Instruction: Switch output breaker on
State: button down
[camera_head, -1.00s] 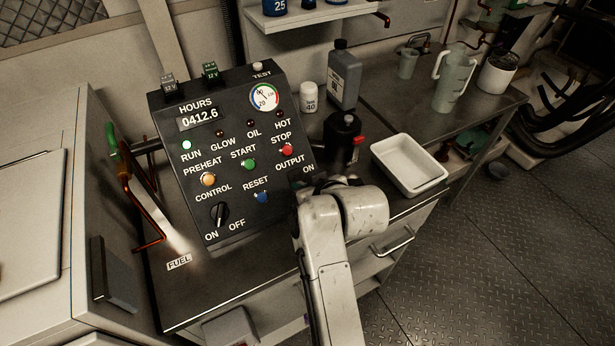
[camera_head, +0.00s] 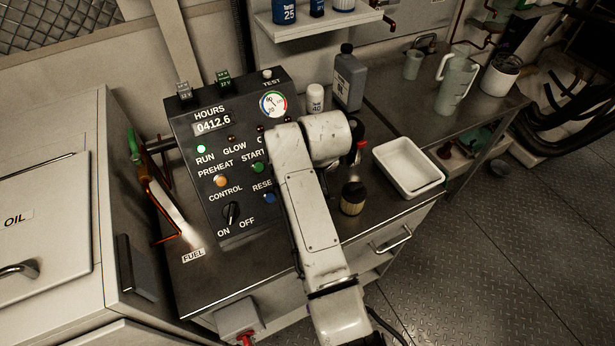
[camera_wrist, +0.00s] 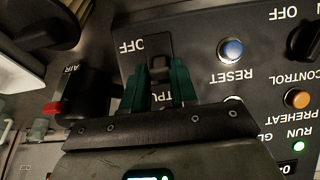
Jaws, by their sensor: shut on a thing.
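The black control panel (camera_head: 215,165) stands on the bench in the head view, with its green RUN lamp (camera_head: 201,149) lit. My arm covers its right part, including the output breaker there. In the wrist view, which shows the panel upside down, my gripper (camera_wrist: 160,82) has its green fingers close together around the dark output breaker (camera_wrist: 159,62). An OFF label is beside the breaker and the OUTPUT label is partly hidden by the fingers. The lever's exact position is hard to tell.
The CONTROL knob (camera_head: 231,213) and orange PREHEAT button (camera_head: 222,181) are left of my arm. A white tray (camera_head: 408,167), a grey bottle (camera_head: 349,80) and a small filter-like cylinder (camera_head: 353,198) are on the bench to the right. A jug (camera_head: 455,84) stands farther back.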

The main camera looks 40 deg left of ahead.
dwell(0.3)
jog(key=c, duration=0.9)
grip_release()
jog(key=b+v, duration=0.1)
jog(key=v, duration=0.9)
jog(key=shift+r, duration=0.4)
